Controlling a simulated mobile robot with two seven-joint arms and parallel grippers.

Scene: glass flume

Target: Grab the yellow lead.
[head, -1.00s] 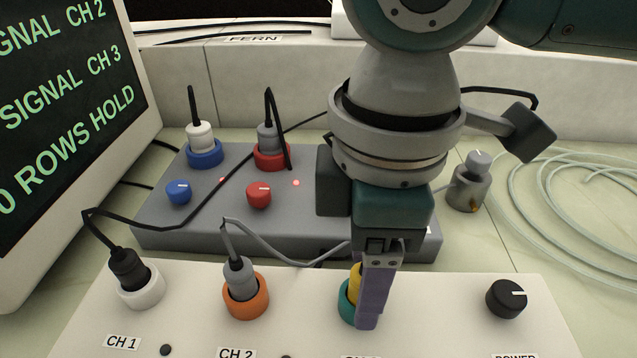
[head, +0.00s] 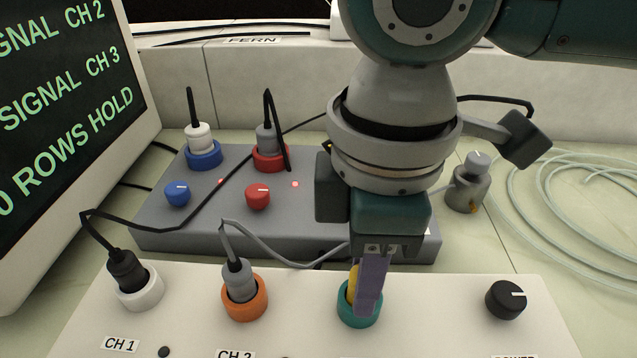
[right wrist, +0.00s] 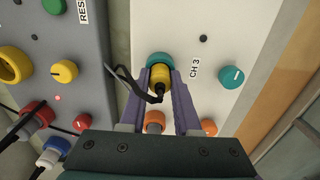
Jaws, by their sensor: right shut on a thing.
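The yellow lead's plug (head: 351,290) stands at the teal socket (head: 358,315) on the white panel, partly hidden behind my finger in the head view. My right gripper (head: 369,292) is shut on the yellow plug. In the right wrist view the plug (right wrist: 160,77) sits between the two purple fingers (right wrist: 162,98), with its end at the teal socket (right wrist: 160,59) beside the label CH 3. I cannot tell how deep it sits. A dark cable leaves the plug's back. My left gripper is not in view.
A black plug (head: 127,270) in the white CH 1 socket and a grey plug (head: 238,277) in the orange CH 2 socket stand to the left. A black power knob (head: 506,299) is to the right. Behind is a grey box (head: 300,215) with plugs and knobs.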

